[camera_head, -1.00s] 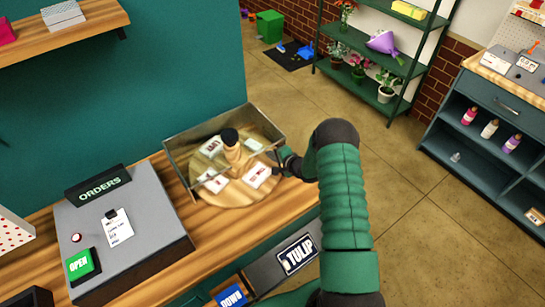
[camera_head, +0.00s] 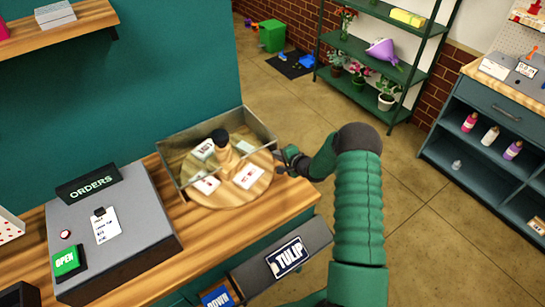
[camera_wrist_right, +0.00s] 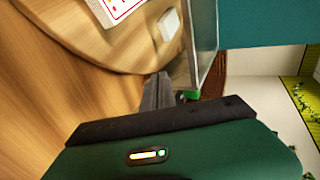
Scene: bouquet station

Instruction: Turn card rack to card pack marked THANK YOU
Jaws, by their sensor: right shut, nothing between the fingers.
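The card rack (camera_head: 228,198) is a round wooden turntable with a wooden post and black knob (camera_head: 220,136) at its middle. Several white card packs lie around the post, one at the front right (camera_head: 249,177). Their print is too small to read in the head view. My right gripper (camera_head: 281,166) is shut and empty at the right edge of the rack. In the right wrist view its fingers (camera_wrist_right: 157,92) are beside the wooden disc (camera_wrist_right: 130,52), near a white block (camera_wrist_right: 168,24) and part of a card pack (camera_wrist_right: 122,8). I cannot tell whether they touch the disc. My left gripper is out of view.
A low-walled tray (camera_head: 252,122) surrounds the back of the rack. A grey ORDERS box (camera_head: 135,235) stands to the left on the wooden counter (camera_head: 190,245). A TULIP sign (camera_head: 287,257) is at the counter's front. Open floor lies to the right.

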